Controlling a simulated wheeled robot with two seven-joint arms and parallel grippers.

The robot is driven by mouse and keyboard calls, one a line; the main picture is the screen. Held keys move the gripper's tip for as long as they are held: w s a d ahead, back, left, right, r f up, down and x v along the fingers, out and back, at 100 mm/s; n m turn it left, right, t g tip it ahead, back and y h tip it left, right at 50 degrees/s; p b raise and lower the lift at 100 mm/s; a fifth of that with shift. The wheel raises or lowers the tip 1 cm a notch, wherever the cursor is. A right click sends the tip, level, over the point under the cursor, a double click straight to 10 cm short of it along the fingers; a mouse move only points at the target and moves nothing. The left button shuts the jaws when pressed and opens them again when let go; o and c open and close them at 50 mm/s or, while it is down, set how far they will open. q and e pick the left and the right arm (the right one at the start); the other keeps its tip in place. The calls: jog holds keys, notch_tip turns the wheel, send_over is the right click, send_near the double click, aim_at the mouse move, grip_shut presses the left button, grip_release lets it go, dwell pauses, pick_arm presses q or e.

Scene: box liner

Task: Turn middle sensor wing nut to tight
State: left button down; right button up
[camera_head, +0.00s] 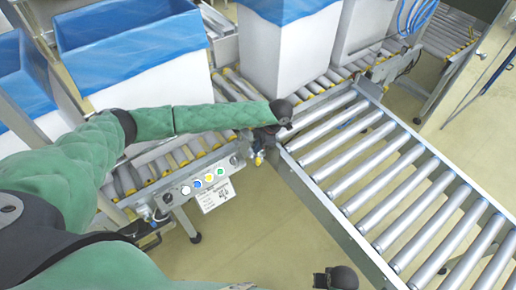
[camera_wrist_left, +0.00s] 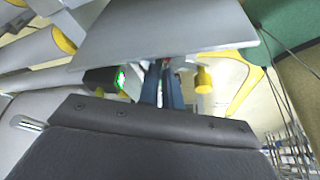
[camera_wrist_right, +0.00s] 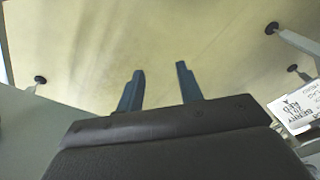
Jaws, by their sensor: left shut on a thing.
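My left gripper (camera_head: 262,150) reaches to the conveyor's side rail, at the corner by the gap between two roller sections. In the left wrist view its two blue fingers (camera_wrist_left: 164,84) are close together under a grey metal plate (camera_wrist_left: 165,30). They are shut on what seems to be the wing nut, mostly hidden between the fingertips. A dark sensor with a lit green light (camera_wrist_left: 120,79) is just left of the fingers. A yellow cylindrical part (camera_wrist_left: 204,79) is just right of them. My right gripper (camera_wrist_right: 160,88) is open and empty above the floor.
A control panel with coloured buttons (camera_head: 207,183) hangs on the rail, left of the left gripper. White bins with blue liners, one of them a tall bin (camera_head: 285,50), stand on the conveyor behind. An empty roller section (camera_head: 400,185) extends right. Floor in front is clear.

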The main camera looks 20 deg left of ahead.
jog(key=shift+r, duration=0.45)
pick_arm(q)
jog(key=c, duration=1.6)
grip_release()
